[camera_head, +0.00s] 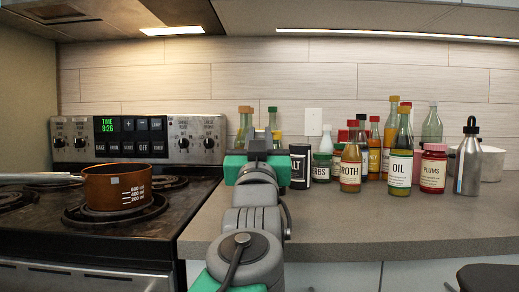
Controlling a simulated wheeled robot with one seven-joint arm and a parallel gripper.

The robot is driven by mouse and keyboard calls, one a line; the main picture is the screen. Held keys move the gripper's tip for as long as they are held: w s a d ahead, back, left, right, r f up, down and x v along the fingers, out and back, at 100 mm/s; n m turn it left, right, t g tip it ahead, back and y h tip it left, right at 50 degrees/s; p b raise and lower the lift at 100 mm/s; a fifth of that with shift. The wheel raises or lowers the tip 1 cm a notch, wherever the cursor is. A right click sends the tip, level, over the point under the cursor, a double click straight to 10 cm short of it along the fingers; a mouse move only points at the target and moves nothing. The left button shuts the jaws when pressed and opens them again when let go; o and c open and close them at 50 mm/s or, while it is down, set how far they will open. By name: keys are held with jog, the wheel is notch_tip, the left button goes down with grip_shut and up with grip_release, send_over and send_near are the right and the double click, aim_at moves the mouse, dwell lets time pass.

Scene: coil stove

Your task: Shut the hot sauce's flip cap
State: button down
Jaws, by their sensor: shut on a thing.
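My gripper (258,140) is at the far end of my arm, over the counter just right of the stove. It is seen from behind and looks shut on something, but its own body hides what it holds. No label reading hot sauce can be made out, and no open flip cap is visible. Red-capped bottles of red and orange liquid (374,135) stand in the group to the right, their labels partly covered.
A copper pot (117,187) sits on the coil stove (60,235) at left. On the counter (350,225) stand a broth bottle (350,172), an oil bottle (399,166), a plums jar (432,172) and a steel flask (468,165). The counter's front strip is clear.

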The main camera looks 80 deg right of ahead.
jog(key=shift+f+h, duration=0.45)
jog(key=shift+h, duration=0.25)
jog(key=shift+a, duration=0.1)
jog(key=c, duration=1.3)
grip_release()
jog(key=shift+s+a, duration=0.15)
jog(key=shift+a, duration=0.1)
jog(key=shift+s+a+f+p, duration=0.15)
jog(key=shift+s+a, duration=0.3)
jog(key=shift+a, duration=1.6)
jog(key=shift+s+a+f+p, duration=0.15)
jog(key=shift+s+a, duration=0.25)
jog(key=shift+a, duration=1.6)
jog(key=shift+s+a+p, duration=0.25)
jog(key=shift+s+a, duration=0.2)
jog(key=shift+a, duration=1.6)
